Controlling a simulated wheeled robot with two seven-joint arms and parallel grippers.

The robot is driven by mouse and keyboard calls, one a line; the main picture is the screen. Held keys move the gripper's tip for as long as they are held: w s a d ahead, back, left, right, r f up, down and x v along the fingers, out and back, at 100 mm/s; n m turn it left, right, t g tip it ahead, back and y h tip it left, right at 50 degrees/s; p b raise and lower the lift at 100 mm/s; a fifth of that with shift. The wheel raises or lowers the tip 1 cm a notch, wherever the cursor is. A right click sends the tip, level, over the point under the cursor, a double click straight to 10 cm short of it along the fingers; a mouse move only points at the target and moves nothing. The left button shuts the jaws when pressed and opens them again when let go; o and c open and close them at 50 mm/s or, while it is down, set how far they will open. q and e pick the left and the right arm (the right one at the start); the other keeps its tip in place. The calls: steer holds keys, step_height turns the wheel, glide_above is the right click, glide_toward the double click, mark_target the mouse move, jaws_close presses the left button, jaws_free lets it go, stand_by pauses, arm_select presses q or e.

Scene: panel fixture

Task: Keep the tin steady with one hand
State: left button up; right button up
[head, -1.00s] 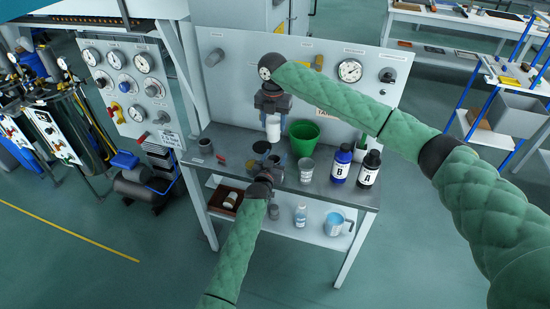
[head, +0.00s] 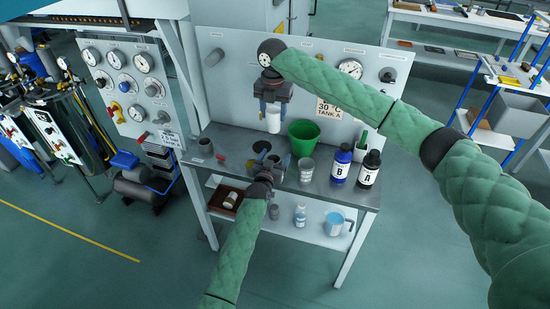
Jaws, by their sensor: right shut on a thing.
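My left gripper (head: 268,166) is low over the front of the bench, at a small round tin (head: 262,147) with a dark open top. The wrist partly hides the tin, and I cannot tell whether the fingers touch it. My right gripper (head: 273,106) points down above the back of the bench. It is shut on a white cylinder (head: 273,122), held above and behind the tin. A grey metal cup (head: 306,171) stands upright just right of my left gripper.
A green bucket (head: 303,136) stands behind the cup. Bottles B (head: 340,166) and A (head: 369,171) stand at the bench's right. A dark cup (head: 205,146) stands at the left. The gauge panel (head: 228,75) rises behind. A lower shelf (head: 283,222) holds bottles and a jug.

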mark_target(273, 111)
steer(key=shift+r+p, duration=2)
steer(key=shift+r, duration=0.05)
arm_select(q)
steer(key=r+v, duration=0.3)
steer(key=v, duration=1.4)
